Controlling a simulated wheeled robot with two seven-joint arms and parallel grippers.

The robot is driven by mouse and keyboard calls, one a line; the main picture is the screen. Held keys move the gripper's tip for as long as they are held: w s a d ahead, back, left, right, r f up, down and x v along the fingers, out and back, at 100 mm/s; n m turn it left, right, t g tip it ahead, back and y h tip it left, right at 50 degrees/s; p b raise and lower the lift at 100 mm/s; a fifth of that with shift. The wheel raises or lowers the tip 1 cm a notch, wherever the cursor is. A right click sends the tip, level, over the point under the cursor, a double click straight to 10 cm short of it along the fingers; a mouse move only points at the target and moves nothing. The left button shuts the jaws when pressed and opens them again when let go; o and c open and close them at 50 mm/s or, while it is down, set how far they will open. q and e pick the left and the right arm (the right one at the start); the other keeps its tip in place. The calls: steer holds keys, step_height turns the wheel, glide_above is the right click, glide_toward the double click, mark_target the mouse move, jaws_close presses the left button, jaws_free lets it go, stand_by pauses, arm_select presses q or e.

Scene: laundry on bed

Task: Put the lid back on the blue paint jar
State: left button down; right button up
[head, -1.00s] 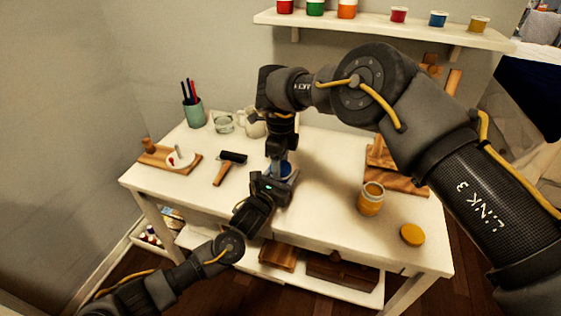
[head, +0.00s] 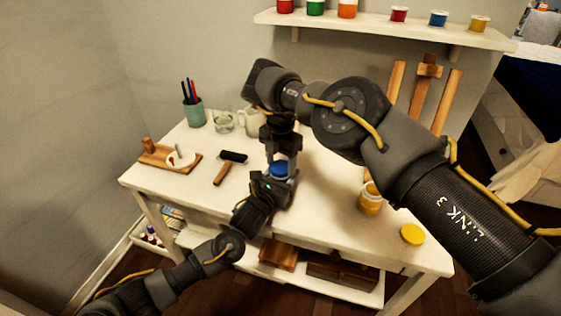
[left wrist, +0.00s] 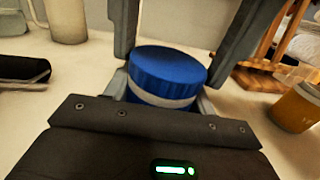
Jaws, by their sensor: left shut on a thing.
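The blue paint jar (left wrist: 150,97) stands upright in my left gripper (left wrist: 160,105), which is shut around its body. The ribbed blue lid (left wrist: 168,66) sits on top of the jar, with a pale band showing beneath it. The lid also shows in the head view (head: 279,169). My right gripper (head: 281,152) is just above the lid, its fingers spread apart. In the left wrist view its two grey fingers stand to either side of the lid, whose top is fully visible between them. Whether the lid is fully seated cannot be told.
A black-headed roller (head: 233,157), a board with a white dish (head: 181,157), a pen cup (head: 194,113) and a glass (head: 223,121) are left. Several paint jars line the shelf (head: 375,27).

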steer(key=o, duration=0.4)
step_height(320, 180, up, 12)
steer(key=shift+r, duration=0.1)
stand_by(0.4)
arm_select(q)
steer(key=shift+c, duration=2.1)
jaws_free()
steer(key=shift+s, duration=0.1)
steer(key=v, duration=1)
steer(key=shift+s+a, duration=0.15)
steer(key=shift+s, duration=0.15)
arm_select(e)
steer(key=shift+r, duration=0.15)
